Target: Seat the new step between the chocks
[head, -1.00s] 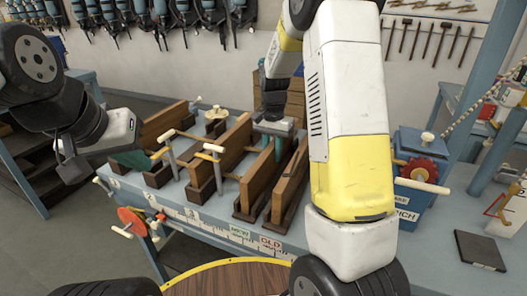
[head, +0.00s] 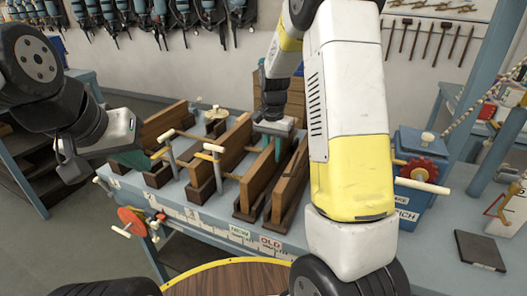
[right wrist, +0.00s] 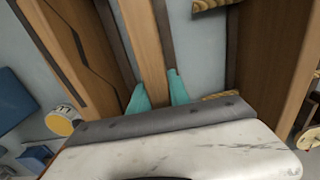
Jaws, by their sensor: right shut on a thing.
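My right gripper (head: 277,142) reaches down over the bench. In the right wrist view its teal fingers (right wrist: 158,90) stand on both sides of a thin upright wooden board and are shut on it. This seems to be the new step (right wrist: 145,40), and in the head view it is the upright board (head: 259,172) above the NEW label. Another upright board (head: 291,180) stands to its right, above the OLD label. Dark wooden chocks (head: 200,192) stand under the boards further left. My left gripper (head: 130,158) hangs by the far-left board (head: 165,124); its opening is unclear.
Orange-and-cream handled clamp rods (head: 213,148) stand among the left boards. A red crank wheel (head: 132,221) sticks out from the bench front. A blue winch box (head: 412,150) with a red gear stands right of my right arm. A round wooden surface (head: 225,280) lies nearest.

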